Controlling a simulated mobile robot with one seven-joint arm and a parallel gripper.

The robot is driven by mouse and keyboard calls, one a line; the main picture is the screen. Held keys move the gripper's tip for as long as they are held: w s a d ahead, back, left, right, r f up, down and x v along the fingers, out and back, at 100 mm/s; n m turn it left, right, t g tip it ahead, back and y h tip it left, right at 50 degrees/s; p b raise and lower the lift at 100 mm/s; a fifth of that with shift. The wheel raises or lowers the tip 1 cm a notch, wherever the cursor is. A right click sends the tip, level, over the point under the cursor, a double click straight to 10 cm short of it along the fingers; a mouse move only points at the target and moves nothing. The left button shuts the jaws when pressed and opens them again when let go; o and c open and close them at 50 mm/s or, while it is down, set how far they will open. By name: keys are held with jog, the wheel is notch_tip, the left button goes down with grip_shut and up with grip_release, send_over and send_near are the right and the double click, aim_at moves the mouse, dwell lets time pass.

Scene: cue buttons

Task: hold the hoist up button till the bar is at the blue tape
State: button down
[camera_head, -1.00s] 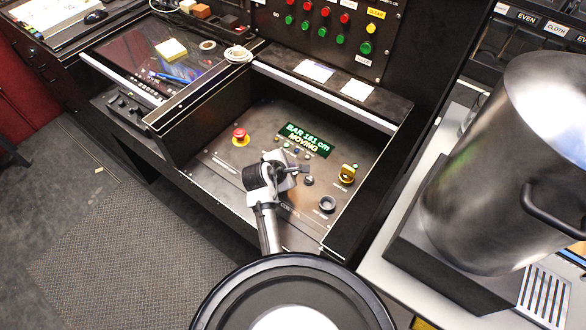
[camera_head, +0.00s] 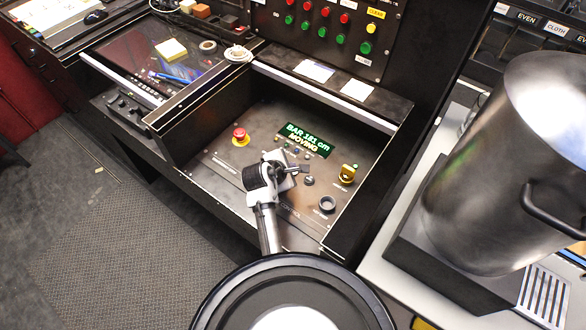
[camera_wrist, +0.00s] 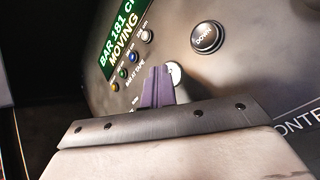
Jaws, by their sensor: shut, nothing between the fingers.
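My gripper (camera_head: 301,169) is over the hoist control panel (camera_head: 215,150), fingers shut and empty. In the wrist view its dark fingertips (camera_wrist: 160,78) reach down to a pale round button (camera_wrist: 176,73), which they partly hide. I cannot read its label or see clearly how far it is pressed. The black DOWN button (camera_wrist: 208,37) is beside it, apart from the fingers. The green display (camera_head: 307,140) reads BAR 181 cm and MOVING. Small coloured lamps, including a blue one (camera_wrist: 133,58), sit below the display. The bar and the blue tape itself are not in view.
A red stop button (camera_head: 240,134) on a yellow base is at the panel's left. Raised walls edge the panel. A large metal pot (camera_head: 500,170) stands to the right.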

dwell(0.5)
jog(key=shift+r+p, duration=0.35)
jog(key=shift+r, duration=0.5)
jog(key=shift+r, duration=2.5)
